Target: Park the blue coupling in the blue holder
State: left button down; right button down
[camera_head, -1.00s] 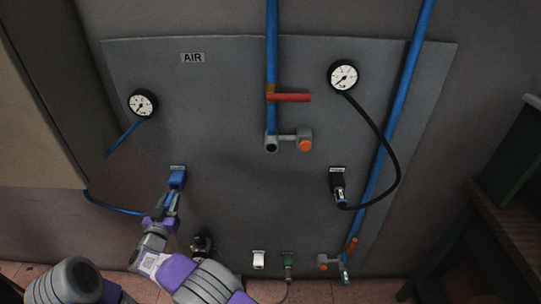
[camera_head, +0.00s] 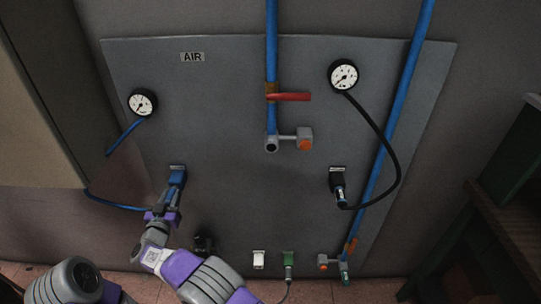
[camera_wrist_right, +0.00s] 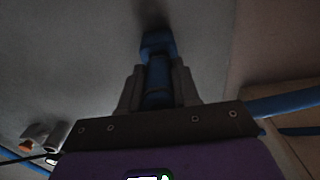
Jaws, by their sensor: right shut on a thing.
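The blue holder (camera_head: 177,174) is fixed on the left part of the grey wall panel, under a small label. My right gripper (camera_head: 171,197) is just below it, pointing up at it. It is shut on the blue coupling (camera_wrist_right: 158,78), which lies between the two fingers in the right wrist view. The coupling's front end is at the blue holder (camera_wrist_right: 157,42); I cannot tell how far it is inside. In the head view the fingers mostly hide the coupling. A blue hose (camera_head: 118,205) runs from the gripper to the left gauge. My left gripper is not in view.
A black holder (camera_head: 203,244) is right of my right wrist. White (camera_head: 258,259) and green (camera_head: 289,258) holders sit along the panel's bottom. A black coupling (camera_head: 339,192) with a black hose hangs at right. A red-handled valve (camera_head: 290,97) is at top centre.

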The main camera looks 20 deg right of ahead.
jog(key=shift+w+d, duration=0.2)
jog(key=shift+w, duration=0.4)
jog(key=c, duration=0.7)
grip_release()
jog(key=shift+c, duration=0.2)
jog(key=shift+s, duration=0.1)
